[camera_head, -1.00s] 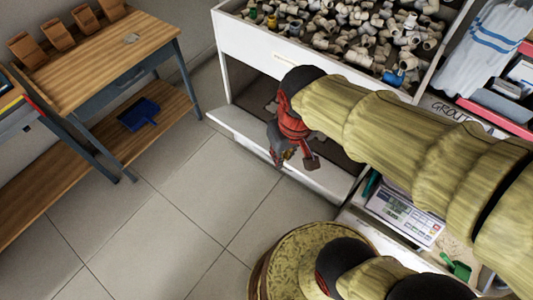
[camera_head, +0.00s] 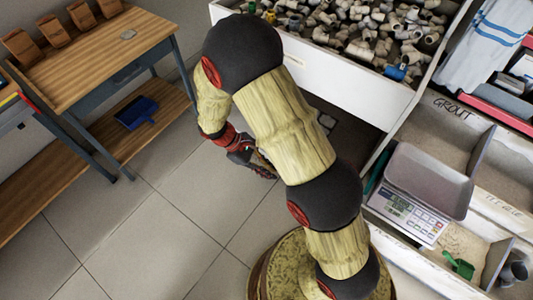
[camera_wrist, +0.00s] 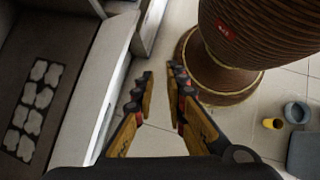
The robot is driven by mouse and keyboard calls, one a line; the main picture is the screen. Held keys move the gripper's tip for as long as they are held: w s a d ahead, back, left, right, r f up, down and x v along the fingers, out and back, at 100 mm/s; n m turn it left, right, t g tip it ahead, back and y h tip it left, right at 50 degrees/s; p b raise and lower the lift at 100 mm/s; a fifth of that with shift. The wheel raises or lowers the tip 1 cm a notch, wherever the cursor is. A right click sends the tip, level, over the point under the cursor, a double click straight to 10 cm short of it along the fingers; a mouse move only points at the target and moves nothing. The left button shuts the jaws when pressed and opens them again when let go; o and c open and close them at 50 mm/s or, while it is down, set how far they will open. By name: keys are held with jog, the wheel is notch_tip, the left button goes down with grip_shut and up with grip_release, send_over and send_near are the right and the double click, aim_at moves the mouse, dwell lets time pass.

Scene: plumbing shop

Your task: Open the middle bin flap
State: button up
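A white bin unit (camera_head: 350,95) stands at the back, with a dark open compartment (camera_head: 345,140) under its front panel. In the wrist view a pale board or flap edge (camera_wrist: 98,85) runs along the left, beside a dark surface with several whitish shapes (camera_wrist: 32,105). I cannot tell for certain which part is the middle bin flap. My gripper (camera_wrist: 160,72) is open, its two fingers apart with nothing between them. In the head view my gripper (camera_head: 252,162) hangs low in front of the compartment, left of my arm, which hides part of the unit.
Pipe fittings (camera_head: 385,35) fill the top bin. A scale (camera_head: 405,215) and the grout bin (camera_head: 440,130) stand at right. A wooden bench (camera_head: 100,60) with a blue dustpan (camera_head: 137,112) below is at left. Tiled floor (camera_head: 170,215) between is clear. A yellow cup (camera_wrist: 272,124) lies lower right.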

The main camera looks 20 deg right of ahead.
jog(key=w+d+f+n+t+h+b, duration=0.1)
jog(key=w+d+f+n+t+h, duration=0.15)
jog(key=f+n, duration=0.6)
jog(key=w+d+f+n+t+h, duration=0.1)
jog(key=d+f+n+t+h, duration=0.3)
jog(key=f, duration=0.8)
jog(key=w+a+f+n+h+b, duration=0.1)
jog(key=w+f+n+h, duration=0.1)
jog(key=f+n, duration=0.65)
jog(key=w+a+n+t, duration=0.2)
jog(key=w+n+t, duration=0.3)
jog(key=w+n, duration=0.15)
jog(key=w+a+n+t, duration=0.3)
jog(key=w+n+t, duration=0.15)
jog(key=w, duration=0.25)
jog(key=shift+n, duration=0.4)
jog(key=x, duration=0.3)
jog(key=b+x, duration=0.1)
jog(key=x, duration=0.3)
jog(key=shift+s+d+r, duration=0.15)
jog(key=shift+s+d, duration=0.05)
jog(key=shift+d, duration=0.15)
grip_shut()
